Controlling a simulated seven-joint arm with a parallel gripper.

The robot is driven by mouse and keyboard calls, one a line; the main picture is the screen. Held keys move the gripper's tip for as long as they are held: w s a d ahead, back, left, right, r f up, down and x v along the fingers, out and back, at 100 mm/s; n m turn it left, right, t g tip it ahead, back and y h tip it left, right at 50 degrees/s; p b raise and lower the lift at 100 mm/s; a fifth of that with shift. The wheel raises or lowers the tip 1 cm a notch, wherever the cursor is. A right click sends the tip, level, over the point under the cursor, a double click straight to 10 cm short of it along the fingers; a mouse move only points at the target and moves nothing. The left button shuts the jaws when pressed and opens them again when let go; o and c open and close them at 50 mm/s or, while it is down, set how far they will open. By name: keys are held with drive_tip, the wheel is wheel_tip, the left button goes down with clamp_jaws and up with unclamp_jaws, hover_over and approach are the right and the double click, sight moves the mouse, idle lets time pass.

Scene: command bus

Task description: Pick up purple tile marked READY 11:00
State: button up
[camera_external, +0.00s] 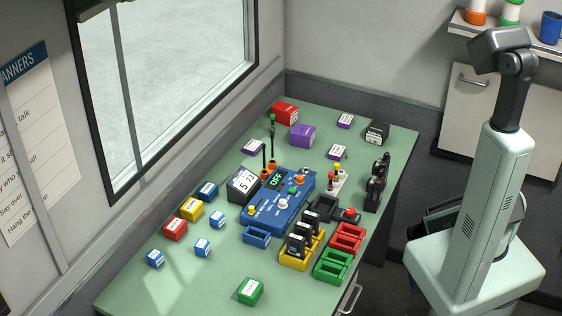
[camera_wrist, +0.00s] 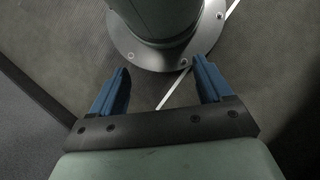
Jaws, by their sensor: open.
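Several small purple-edged tiles with white labels lie on the green table in the external view: one at the back (camera_external: 345,120), one nearer the middle (camera_external: 337,152) and one at the left by the window (camera_external: 253,147). A larger purple block (camera_external: 302,135) stands between them. The labels are too small to read, so I cannot tell which is marked READY 11:00. My gripper (camera_wrist: 160,72) shows in the wrist view with blue fingers apart and nothing between them. It points down at the floor and my own base, away from the table.
The green table (camera_external: 190,285) also holds a blue control box (camera_external: 280,205) with upright levers, a black-and-white display (camera_external: 242,184), yellow, red and green trays at the right edge, and small coloured blocks at the left. The front left surface is mostly clear. A wall shelf (camera_external: 465,22) holds cups.

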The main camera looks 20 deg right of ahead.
drive_tip(key=w+d+r+m+t+h, duration=0.1)
drive_tip(key=w+d+r+m+h, duration=0.25)
drive_tip(key=w+d+r, duration=1)
drive_tip(key=w+d+r+m+t+h, duration=0.1)
drive_tip(key=w+d+r+m+h, duration=0.1)
drive_tip(key=w+d+r, duration=0.6)
drive_tip(key=w+d+r+m+t+h, duration=0.1)
drive_tip(key=w+d+r+m, duration=0.3)
drive_tip(key=r, duration=0.9)
drive_tip(key=w+a+r+n+t+y, duration=0.2)
drive_tip(key=w+a+r+n+t, duration=0.35)
drive_tip(key=w+a+r, duration=0.4)
wheel_tip(320, 180, up, 9)
drive_tip(key=m+g+y, duration=0.2)
drive_tip(key=m+y, duration=0.2)
drive_tip(key=y, duration=0.1)
hover_over(338, 149)
drive_tip(key=f, duration=0.7)
drive_tip(key=shift+w+a+f, duration=0.2)
drive_tip(key=shift+w+f, duration=0.1)
drive_tip(key=shift+s+f, duration=0.15)
drive_tip(key=shift+f, duration=0.45)
drive_tip(key=shift+s+d+f, duration=0.1)
drive_tip(key=shift+s+f, duration=0.1)
drive_tip(key=shift+f, duration=1.8)
